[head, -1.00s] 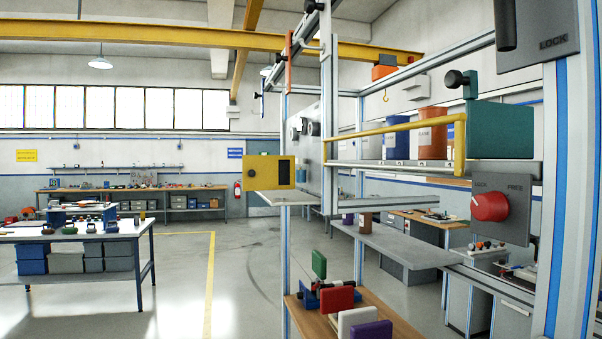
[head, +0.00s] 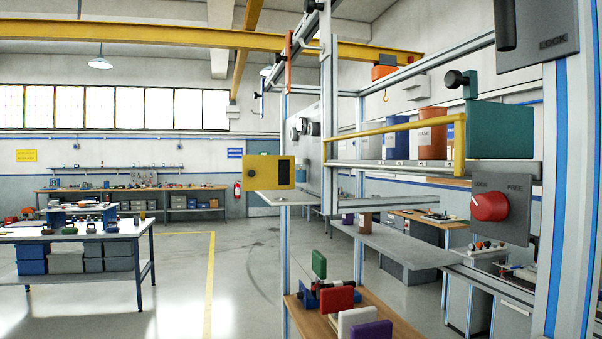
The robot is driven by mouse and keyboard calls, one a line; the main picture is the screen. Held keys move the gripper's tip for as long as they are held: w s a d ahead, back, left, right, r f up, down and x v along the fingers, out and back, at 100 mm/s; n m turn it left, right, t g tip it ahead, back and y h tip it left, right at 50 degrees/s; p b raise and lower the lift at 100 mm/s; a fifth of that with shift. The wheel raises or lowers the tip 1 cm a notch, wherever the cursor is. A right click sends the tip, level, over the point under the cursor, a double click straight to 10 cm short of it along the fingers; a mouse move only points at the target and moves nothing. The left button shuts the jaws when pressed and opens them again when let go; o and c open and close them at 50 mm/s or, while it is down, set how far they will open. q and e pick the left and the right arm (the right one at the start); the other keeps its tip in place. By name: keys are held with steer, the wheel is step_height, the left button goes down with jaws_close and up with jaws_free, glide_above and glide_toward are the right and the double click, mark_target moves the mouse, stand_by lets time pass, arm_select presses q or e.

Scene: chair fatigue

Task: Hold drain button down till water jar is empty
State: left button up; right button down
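I cannot make out a drain button or a water jar for sure in the head view. An orange canister (head: 432,134) with a white label and a blue canister (head: 396,142) stand on the frame's upper shelf. A teal box (head: 502,130) is beside them. A red knob (head: 489,207) sits on a grey plate (head: 516,230) marked with LOCK and, it seems, FREE. Neither of my grippers is in view.
The aluminium rack (head: 568,210) fills the right side. A yellow rail (head: 395,128) and a yellow box (head: 268,172) stick out from it. Coloured blocks (head: 337,298) stand on its low wooden shelf. A workbench (head: 70,233) stands at left; floor between is clear.

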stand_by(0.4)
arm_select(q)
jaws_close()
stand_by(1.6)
